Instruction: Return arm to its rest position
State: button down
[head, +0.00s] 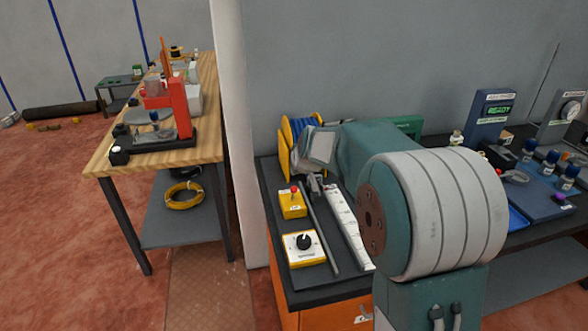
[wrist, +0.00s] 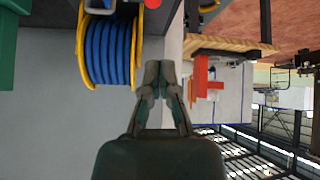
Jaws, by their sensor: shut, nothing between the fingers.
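My arm reaches out from the right of the head view, over the dark top of an orange cabinet (head: 292,288). My gripper (head: 314,184) is partly hidden there by my own wrist. In the wrist view my gripper (wrist: 163,72) shows with its fingertips together and nothing between them. It is in front of the grey wall, beside a blue cable reel with yellow flanges (wrist: 110,48). That reel (head: 302,140) stands at the back of the cabinet in the head view, partly hidden by my wrist.
The cabinet top carries a yellow box with a red knob (head: 292,204), a dial box (head: 304,248) and a grey rod (head: 322,232). A wooden bench (head: 100,168) stands left, past the wall edge. A "READY" display (head: 494,109) stands right. Red floor (head: 60,220) is open at left.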

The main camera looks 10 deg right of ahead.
jog(key=s+a+r+m+g, duration=0.1)
jog(key=s+r, duration=0.2)
jog(key=s, duration=1)
jog(key=s+a+r+g, duration=0.1)
jog(key=s+r, duration=0.3)
jog(key=s, duration=1)
jog(key=s+f+m, duration=0.1)
jog(key=s+f, duration=0.2)
jog(key=s, duration=0.8)
jog(key=shift+d+f+g+h, duration=0.15)
jog(key=shift+d+g+h, duration=0.05)
jog(key=shift+g+h, duration=0.2)
